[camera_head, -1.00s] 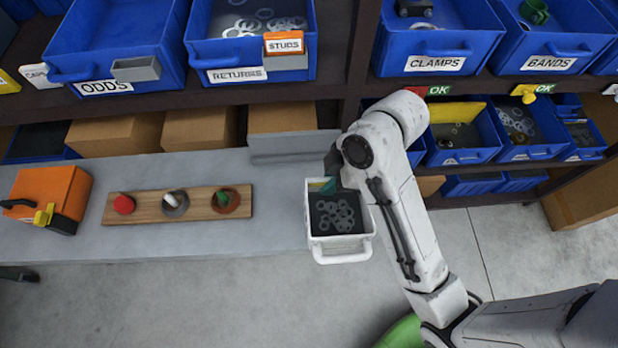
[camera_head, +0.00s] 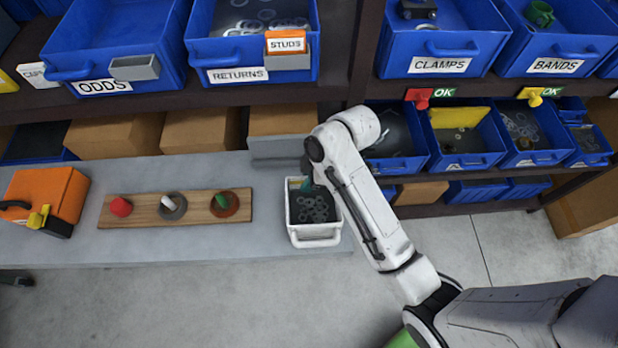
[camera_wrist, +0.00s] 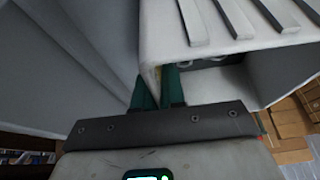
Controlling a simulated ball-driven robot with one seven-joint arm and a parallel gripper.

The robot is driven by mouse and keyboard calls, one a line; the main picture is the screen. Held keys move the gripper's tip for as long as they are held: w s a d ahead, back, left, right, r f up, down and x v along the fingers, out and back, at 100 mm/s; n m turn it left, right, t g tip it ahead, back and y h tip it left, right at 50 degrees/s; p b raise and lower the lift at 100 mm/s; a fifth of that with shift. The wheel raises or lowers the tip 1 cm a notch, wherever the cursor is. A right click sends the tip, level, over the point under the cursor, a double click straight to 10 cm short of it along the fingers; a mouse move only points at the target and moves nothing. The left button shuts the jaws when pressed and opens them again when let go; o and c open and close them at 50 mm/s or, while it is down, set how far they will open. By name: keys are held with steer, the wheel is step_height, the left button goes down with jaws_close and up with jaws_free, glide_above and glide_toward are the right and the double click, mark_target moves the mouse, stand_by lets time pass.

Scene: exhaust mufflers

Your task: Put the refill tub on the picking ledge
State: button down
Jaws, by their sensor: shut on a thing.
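The white refill tub (camera_head: 314,236), holding several grey rings, is at the right end of the grey ledge (camera_head: 262,245). My gripper (camera_head: 304,184) is shut on the tub's back rim. In the wrist view my green fingers (camera_wrist: 158,88) pinch the tub's wall (camera_wrist: 225,82). The tub looks upright. I cannot tell whether its base touches the ledge or hangs just above it. My wrist and fingers hide part of its back edge.
Left on the ledge are a wooden board (camera_head: 148,211) with three small items and an orange case (camera_head: 45,197). A grey raised piece (camera_head: 282,148) stands behind the tub. Blue bins (camera_head: 115,40) fill the shelves above. Ledge between board and tub is clear.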

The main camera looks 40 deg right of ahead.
steer(key=shift+f, duration=0.1)
steer(key=c, duration=1.2)
jaws_free()
